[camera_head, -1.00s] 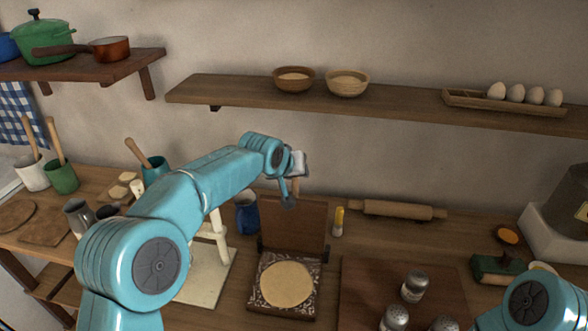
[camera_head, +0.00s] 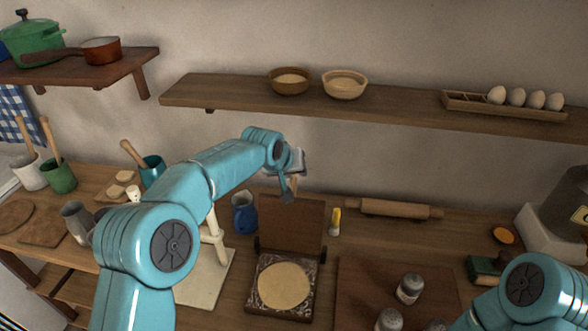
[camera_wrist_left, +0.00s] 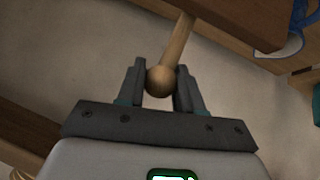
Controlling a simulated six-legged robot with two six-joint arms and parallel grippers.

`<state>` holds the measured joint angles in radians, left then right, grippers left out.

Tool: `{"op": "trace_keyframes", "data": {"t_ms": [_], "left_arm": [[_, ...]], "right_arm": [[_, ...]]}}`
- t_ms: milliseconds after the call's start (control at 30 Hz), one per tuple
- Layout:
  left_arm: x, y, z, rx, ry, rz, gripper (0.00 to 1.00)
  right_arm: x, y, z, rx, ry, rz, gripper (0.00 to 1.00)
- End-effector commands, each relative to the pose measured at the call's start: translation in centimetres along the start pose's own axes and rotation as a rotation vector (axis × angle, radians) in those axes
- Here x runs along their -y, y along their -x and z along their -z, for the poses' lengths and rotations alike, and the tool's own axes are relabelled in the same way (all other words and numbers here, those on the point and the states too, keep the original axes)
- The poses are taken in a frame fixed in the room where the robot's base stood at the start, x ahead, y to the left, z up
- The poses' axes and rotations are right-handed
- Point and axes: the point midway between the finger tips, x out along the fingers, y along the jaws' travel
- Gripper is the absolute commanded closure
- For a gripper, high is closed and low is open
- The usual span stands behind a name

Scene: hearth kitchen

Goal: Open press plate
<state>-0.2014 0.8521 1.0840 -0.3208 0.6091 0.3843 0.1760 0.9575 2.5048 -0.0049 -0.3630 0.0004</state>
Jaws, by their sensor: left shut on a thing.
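The press has a dark wooden base with a floured surface and a flat, round dough disc (camera_head: 284,285) lying on it. Its press plate (camera_head: 285,220) stands raised, nearly upright, at the back of the base. In the left wrist view, a pale wooden handle (camera_wrist_left: 178,42) with a ball end runs to a brown board. My left gripper (camera_wrist_left: 160,85) is shut on this ball end. In the head view my left gripper (camera_head: 288,192) is at the top edge of the plate, partly hidden behind its own arm. My right gripper is out of view.
A blue jug (camera_head: 244,214) stands close left of the plate, and a yellow-topped bottle (camera_head: 335,222) close right. A rolling pin (camera_head: 394,209) lies behind. A board (camera_head: 355,290) with shakers is at right. A wall shelf (camera_head: 400,103) with bowls and eggs hangs above.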

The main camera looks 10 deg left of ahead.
Motion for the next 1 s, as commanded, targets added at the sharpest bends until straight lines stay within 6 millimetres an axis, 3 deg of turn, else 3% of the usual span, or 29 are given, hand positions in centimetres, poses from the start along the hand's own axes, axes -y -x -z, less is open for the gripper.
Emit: {"op": "trace_keyframes", "data": {"t_ms": [33, 67, 100, 133, 433, 567, 1000], "left_arm": [[0.1, -0.1, -0.2, 0.008, 0.001, 0.003, 1.00], [0.1, -0.1, -0.2, 0.009, 0.001, 0.003, 0.58], [0.1, -0.1, -0.2, 0.008, 0.001, 0.003, 0.45], [0.1, -0.1, -0.2, 0.008, 0.001, 0.002, 0.42], [0.0, -0.1, 0.1, 0.004, 0.000, 0.001, 0.42], [0.1, 1.3, 0.1, 0.002, 0.000, 0.001, 0.42], [0.0, 12.6, 0.2, 0.002, -0.001, 0.000, 0.42]], "right_arm": [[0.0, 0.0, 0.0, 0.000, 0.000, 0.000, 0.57], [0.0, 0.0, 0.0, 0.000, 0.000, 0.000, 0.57], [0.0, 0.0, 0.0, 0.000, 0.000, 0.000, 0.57], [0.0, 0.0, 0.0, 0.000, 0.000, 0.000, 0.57], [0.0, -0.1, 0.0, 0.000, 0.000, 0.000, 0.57], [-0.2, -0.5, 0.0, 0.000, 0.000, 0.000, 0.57], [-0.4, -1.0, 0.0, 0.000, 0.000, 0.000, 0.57]]}}
